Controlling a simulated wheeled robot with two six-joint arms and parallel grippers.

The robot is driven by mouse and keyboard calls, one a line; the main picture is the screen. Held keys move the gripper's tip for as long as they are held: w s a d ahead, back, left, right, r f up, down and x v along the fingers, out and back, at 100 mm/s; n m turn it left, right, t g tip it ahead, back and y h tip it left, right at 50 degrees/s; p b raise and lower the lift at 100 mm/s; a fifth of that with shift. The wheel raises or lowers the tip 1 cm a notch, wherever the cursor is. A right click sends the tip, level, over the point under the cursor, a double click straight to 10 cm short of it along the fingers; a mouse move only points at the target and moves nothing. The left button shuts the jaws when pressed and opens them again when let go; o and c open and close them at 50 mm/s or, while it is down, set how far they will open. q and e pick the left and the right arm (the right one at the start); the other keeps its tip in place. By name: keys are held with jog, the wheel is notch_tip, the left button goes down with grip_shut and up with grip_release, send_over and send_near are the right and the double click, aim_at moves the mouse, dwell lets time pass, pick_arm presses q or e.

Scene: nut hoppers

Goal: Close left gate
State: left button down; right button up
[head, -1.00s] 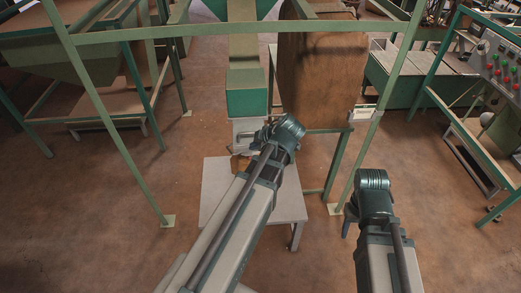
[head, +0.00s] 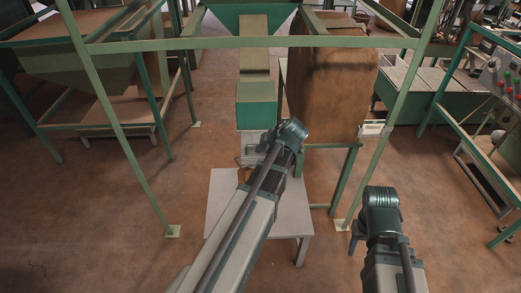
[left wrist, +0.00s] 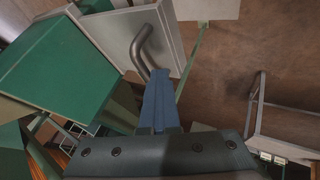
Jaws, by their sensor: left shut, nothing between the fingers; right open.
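The left gate is a pale panel with a bent metal handle (left wrist: 143,45), seen at the top of the left wrist view beside the green chute (left wrist: 58,78). In the head view the pale gate area (head: 251,146) sits below the green chute (head: 256,106), partly behind my left wrist. My left gripper (left wrist: 158,85) is shut and empty. Its blue fingertips lie close to the lower end of the handle; I cannot tell if they touch. In the head view its fingers are mostly hidden. My right gripper (head: 354,240) hangs at the lower right, away from the gate, holding nothing visible.
A low pale table (head: 228,215) stands under the chute. A large brown bin (head: 333,90) is to its right. A green frame post (head: 120,125) and crossbar (head: 200,43) stand around the chute. Open floor (head: 90,225) lies to the left.

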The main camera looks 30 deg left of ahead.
pick_arm(q)
send_over(257, 138)
jog(key=d, duration=0.2)
jog(key=shift+s+a, duration=0.2)
jog(key=shift+s, duration=0.2)
jog(key=shift+r, duration=0.1)
pick_arm(e)
jog(key=shift+s, duration=0.1)
pick_arm(q)
jog(key=shift+s, duration=0.1)
pick_arm(e)
jog(key=shift+d, duration=0.1)
